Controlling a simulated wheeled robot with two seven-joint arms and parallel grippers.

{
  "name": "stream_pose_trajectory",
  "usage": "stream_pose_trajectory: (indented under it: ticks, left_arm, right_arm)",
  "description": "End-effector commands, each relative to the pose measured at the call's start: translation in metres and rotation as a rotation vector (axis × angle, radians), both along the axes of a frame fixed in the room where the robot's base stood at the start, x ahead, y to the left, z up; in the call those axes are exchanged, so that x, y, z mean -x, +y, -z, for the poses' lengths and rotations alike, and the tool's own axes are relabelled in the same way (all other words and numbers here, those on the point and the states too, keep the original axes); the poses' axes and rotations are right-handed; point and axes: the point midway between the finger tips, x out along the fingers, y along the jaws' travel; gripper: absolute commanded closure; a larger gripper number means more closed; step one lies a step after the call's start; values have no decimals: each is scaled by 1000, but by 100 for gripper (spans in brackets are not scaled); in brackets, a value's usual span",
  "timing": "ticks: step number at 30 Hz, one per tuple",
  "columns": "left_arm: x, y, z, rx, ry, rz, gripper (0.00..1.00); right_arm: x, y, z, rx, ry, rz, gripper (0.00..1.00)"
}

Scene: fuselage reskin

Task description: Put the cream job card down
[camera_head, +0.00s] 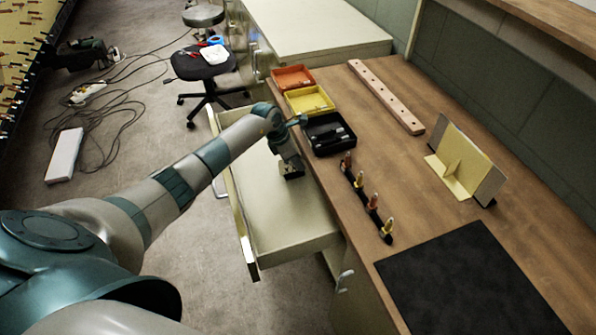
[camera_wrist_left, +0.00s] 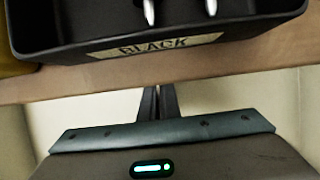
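A cream card-like piece (camera_head: 467,160) stands tilted on the right of the bench, with a folded cream foot in front. I cannot tell whether it is the job card or its stand; no other separate cream card is visible. My left gripper (camera_head: 291,170) is over the open cream drawer (camera_head: 275,215), beside the bench edge and far from that piece. In the left wrist view its dark fingers (camera_wrist_left: 158,103) are together, with nothing visible between them. The fingertips point toward the bench edge below the black bin (camera_wrist_left: 155,45). My right gripper is not in view.
Red (camera_head: 293,78), yellow (camera_head: 310,100) and black bins line the bench's left edge. A drilled strip (camera_head: 386,95), a rack of several small tools (camera_head: 367,200) and a dark mat (camera_head: 460,285) lie on the bench. Bare wood lies between the rack and the cream piece.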

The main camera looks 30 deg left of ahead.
Motion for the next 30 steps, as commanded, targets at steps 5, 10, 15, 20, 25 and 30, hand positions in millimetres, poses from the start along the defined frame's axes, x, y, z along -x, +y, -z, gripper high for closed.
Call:
stream_pose_trajectory:
  ticks: [5, 10, 15, 20, 25, 30]
  left_arm:
    - [0, -1, 15, 2, 0, -1, 100]
    - [1, -1, 15, 1, 1, 0, 100]
    - [1, -1, 17, 0, 0, 0, 100]
    - [1, -1, 17, 1, 1, 0, 79]
    - [1, -1, 17, 1, 1, 0, 79]
    - [1, -1, 17, 1, 1, 0, 79]
  right_arm:
    - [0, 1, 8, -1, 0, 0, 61]
    - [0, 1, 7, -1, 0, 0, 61]
    - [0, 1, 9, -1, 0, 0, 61]
    - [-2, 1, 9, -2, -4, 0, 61]
    - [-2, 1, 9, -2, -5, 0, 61]
    - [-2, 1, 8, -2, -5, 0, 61]
